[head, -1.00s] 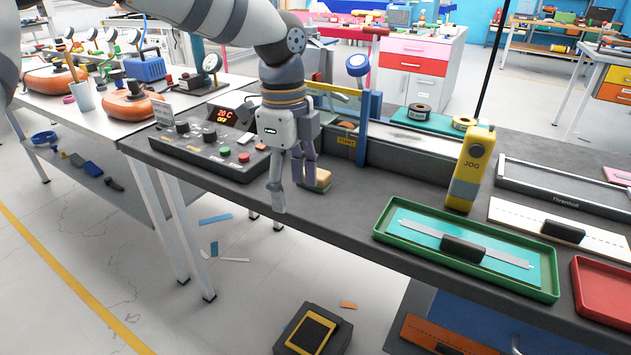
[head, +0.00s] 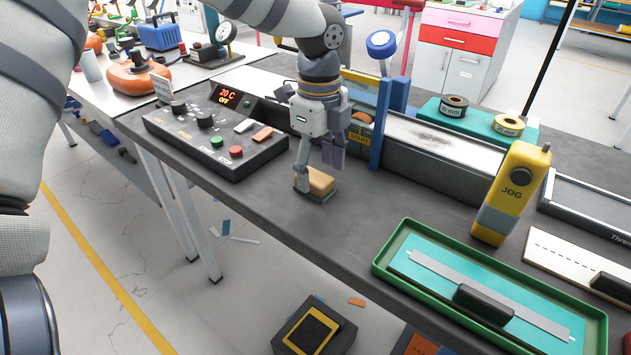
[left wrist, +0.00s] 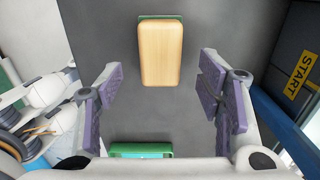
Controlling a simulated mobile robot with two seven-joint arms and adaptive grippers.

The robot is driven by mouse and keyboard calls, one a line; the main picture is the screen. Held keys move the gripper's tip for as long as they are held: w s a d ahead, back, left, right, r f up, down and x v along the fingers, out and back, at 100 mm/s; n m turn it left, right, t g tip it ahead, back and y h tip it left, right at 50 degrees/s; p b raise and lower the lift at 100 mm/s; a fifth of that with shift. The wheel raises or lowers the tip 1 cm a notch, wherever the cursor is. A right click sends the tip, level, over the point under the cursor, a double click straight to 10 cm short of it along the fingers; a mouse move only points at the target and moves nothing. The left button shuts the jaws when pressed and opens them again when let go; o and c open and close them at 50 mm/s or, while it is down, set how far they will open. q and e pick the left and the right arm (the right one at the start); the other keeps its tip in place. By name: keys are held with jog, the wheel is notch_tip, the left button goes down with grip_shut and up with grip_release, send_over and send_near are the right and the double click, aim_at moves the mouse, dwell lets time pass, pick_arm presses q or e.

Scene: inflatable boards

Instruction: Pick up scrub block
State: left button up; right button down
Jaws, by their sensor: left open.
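The scrub block (head: 317,183) is a tan wooden block with a green underside. It sits on the grey bench top near the front edge, right of the control box. In the left wrist view the scrub block (left wrist: 161,52) lies ahead of the fingers, centred in the gap. My left gripper (head: 318,172) points down over the block, open and empty. One finger partly covers the block's left side in the head view. The two purple-padded fingers (left wrist: 160,78) stand wide apart in the left wrist view. My right gripper is not in view.
The control box (head: 218,135) stands left of the gripper. A blue post (head: 380,122) and START-marked frame stand close behind it. A yellow JOG pendant (head: 510,190) and green-rimmed tray (head: 398,240) are to the right. The bench between block and tray is clear.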

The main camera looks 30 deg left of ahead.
aim_at(319, 178)
pick_arm(q)
notch_tip(319, 178, down, 3)
jog(key=shift+c, duration=0.6)
jog(key=c, duration=1.1)
jog(key=shift+r, duration=0.1)
